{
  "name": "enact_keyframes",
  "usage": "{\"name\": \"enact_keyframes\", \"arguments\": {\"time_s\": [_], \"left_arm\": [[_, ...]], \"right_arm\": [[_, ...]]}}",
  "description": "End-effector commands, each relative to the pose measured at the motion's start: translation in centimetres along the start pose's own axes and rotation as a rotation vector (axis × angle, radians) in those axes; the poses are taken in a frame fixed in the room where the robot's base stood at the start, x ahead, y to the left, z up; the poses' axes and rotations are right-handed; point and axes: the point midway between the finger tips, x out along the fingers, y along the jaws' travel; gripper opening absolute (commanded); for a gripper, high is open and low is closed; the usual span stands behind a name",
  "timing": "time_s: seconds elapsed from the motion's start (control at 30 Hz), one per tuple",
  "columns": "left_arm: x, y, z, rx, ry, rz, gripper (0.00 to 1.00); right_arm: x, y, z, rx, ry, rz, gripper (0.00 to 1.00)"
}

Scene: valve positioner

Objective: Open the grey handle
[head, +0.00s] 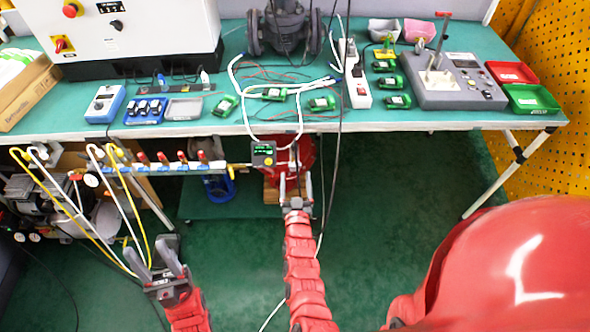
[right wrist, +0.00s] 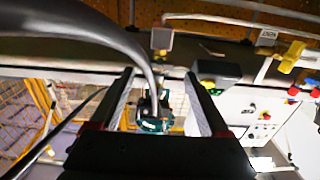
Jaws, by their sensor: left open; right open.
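My right gripper (head: 291,178) is open below the front edge of the table in the head view, close to a red round part. In the right wrist view my right gripper (right wrist: 160,80) has its two fingers spread. A thick grey curved bar (right wrist: 125,38) comes from the upper left and bends down between them; I cannot tell whether it is the grey handle or whether a finger touches it. A small boxy gauge (head: 263,153) with a green display is just left of the right gripper. My left gripper (head: 150,252) is open and empty at the lower left.
A manifold (head: 180,167) with red-topped valves runs below the table edge. White hoses (head: 125,205) and yellow hoses hang at the left. Cables hang beside my right arm. A green table (head: 430,118) carries instruments and trays. The green floor between the arms is clear.

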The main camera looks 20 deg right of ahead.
Motion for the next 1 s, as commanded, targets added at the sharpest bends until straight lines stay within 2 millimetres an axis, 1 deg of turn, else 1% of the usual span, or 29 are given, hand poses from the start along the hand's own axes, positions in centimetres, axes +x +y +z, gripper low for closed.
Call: {"name": "enact_keyframes", "arguments": {"time_s": [0.03, 0.1, 0.2, 0.37, 0.6, 0.77, 0.8, 0.87, 1.0], "left_arm": [[0.2, 0.0, 0.0, 0.0, 0.0, 0.0, 0.5], [0.2, 0.0, 0.0, 0.0, 0.0, 0.0, 0.5], [0.3, 0.0, -0.1, 0.0, 0.0, 0.0, 0.5], [0.3, 0.0, -0.1, 0.0, 0.0, 0.0, 0.5], [0.3, 0.0, -0.1, 0.0, 0.0, 0.0, 0.5], [0.3, 0.0, -0.1, 0.0, 0.0, 0.0, 0.5], [0.3, 0.0, -0.1, 0.0, 0.0, 0.0, 0.5], [0.3, 0.0, -0.1, 0.0, 0.0, 0.0, 0.5], [0.3, 0.0, -0.1, 0.0, 0.0, 0.0, 0.5]], "right_arm": [[1.0, 0.1, -0.2, -0.001, 0.002, 0.002, 0.8], [1.9, 0.1, -0.2, 0.0, 0.003, 0.001, 0.8], [2.8, 0.0, 0.0, 0.001, -0.002, 0.0, 0.8], [3.4, 0.1, -0.1, 0.001, 0.001, 0.001, 0.8], [3.4, 0.1, -0.1, 0.001, 0.001, 0.001, 0.8], [3.4, 0.0, -0.1, 0.001, 0.001, 0.001, 0.51], [3.4, 0.0, -0.1, 0.001, 0.001, 0.001, 0.44], [3.4, 0.0, 0.0, 0.001, 0.001, 0.001, 0.33], [3.4, 0.1, -0.1, 0.001, 0.001, 0.001, 0.08]]}}
